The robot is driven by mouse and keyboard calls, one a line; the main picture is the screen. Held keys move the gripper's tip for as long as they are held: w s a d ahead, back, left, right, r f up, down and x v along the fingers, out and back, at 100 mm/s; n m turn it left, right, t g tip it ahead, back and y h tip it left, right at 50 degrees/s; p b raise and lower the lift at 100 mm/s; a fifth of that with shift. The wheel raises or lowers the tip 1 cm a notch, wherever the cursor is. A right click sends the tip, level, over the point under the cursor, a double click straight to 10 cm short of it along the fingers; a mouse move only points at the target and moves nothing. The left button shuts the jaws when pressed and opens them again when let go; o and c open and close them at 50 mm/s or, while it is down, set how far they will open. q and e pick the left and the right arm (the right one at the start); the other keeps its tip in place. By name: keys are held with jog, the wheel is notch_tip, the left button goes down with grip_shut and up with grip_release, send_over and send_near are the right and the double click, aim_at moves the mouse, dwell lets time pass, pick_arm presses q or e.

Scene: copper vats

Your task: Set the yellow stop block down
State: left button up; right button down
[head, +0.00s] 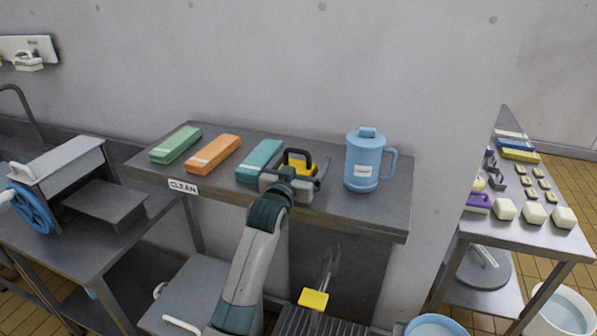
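The yellow stop block (309,167) with a dark arched handle is at the front of the grey wall shelf (345,210), between a teal block and a blue jug. My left gripper (293,178) is right at it, and its body covers the block's lower front. One dark finger shows along the block's right side; the other finger is not clearly visible. I cannot tell whether the fingers press on the block, or whether its underside touches the shelf. My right gripper is not in view.
Green (176,145), orange (214,154) and teal (260,161) blocks lie in a row on the shelf's left. The lidded blue jug (362,165) stands close on the right. A "CLEAN" label (183,187) marks the front edge. Below is another yellow piece (313,299).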

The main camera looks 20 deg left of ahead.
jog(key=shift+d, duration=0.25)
pick_arm(q)
jog(key=shift+r, duration=0.1)
jog(key=c, duration=1.7)
jog(key=shift+r, duration=0.1)
